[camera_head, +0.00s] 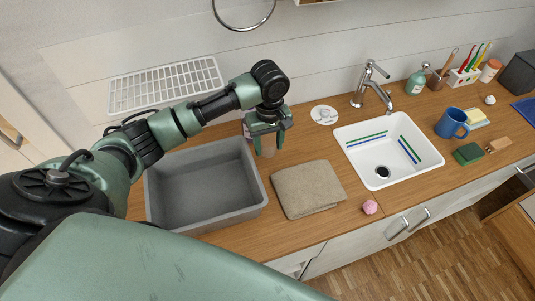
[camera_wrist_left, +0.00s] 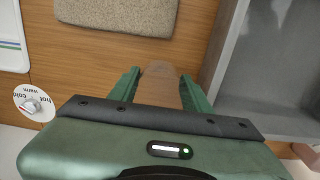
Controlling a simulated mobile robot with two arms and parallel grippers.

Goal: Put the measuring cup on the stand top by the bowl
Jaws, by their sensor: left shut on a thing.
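My left gripper (camera_head: 267,137) is above the wooden counter, between the grey basin and the folded beige cloth. It is shut on a brownish, see-through thing (camera_head: 268,149), which looks like the measuring cup, though its shape is mostly hidden by the fingers. In the left wrist view the gripper (camera_wrist_left: 161,88) has a finger on each side of this brown thing (camera_wrist_left: 160,84). I cannot tell whether it touches the counter. I see no bowl or stand top in either view. My right gripper is not in view.
The grey basin (camera_head: 158,205) is left of the gripper and the cloth (camera_head: 308,188) right of it. A white sink (camera_head: 385,176) with a tap (camera_head: 369,82), a blue mug (camera_head: 452,123) and a pink ball (camera_head: 370,207) are further right. A white rack (camera_head: 165,86) is behind my arm.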

